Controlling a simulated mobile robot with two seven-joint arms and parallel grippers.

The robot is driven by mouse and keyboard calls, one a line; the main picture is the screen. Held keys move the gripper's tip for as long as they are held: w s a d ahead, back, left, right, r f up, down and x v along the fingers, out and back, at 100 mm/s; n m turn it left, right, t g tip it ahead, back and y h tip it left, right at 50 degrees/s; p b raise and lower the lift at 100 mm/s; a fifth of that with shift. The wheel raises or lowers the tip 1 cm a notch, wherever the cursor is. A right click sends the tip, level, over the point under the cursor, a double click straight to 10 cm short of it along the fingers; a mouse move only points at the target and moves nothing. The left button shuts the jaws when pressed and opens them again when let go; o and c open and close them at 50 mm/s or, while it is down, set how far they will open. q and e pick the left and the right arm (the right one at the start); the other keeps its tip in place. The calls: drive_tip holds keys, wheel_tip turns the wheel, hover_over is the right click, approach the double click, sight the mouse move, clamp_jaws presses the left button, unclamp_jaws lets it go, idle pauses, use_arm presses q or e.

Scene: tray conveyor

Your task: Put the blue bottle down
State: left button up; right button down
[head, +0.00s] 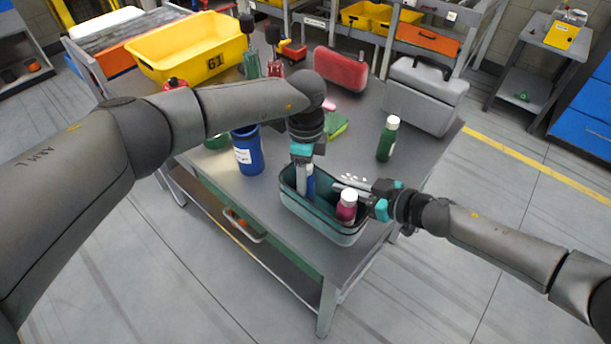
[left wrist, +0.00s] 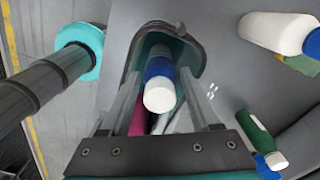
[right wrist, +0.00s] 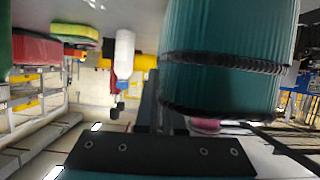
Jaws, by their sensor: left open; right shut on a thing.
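The blue bottle (head: 310,187) stands upright inside the teal basket (head: 330,226), and its white cap (left wrist: 159,95) faces the left wrist camera. My left gripper (head: 305,186) points down into the basket; its fingers lie apart on either side of the bottle. In the left wrist view, my left gripper (left wrist: 165,75) is open around the bottle. My right gripper (head: 345,187) is shut on the basket's right side. The basket wall (right wrist: 220,60) fills much of the right wrist view. The bottle's lower part is hidden by the basket wall.
A magenta bottle (head: 346,208) with a white cap is also in the basket. A green bottle (head: 388,138), a blue jar (head: 248,152) and a grey case (head: 425,95) stand on the grey table. A yellow bin (head: 188,47) and red case (head: 340,73) are farther back.

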use_arm(q)
wheel_tip(320, 180, up, 11)
drive_tip(key=shift+r, duration=0.1)
use_arm(e)
drive_tip(key=shift+f, duration=0.1)
drive_tip(key=c, duration=1)
unclamp_jaws()
drive_tip(key=shift+o, duration=0.2)
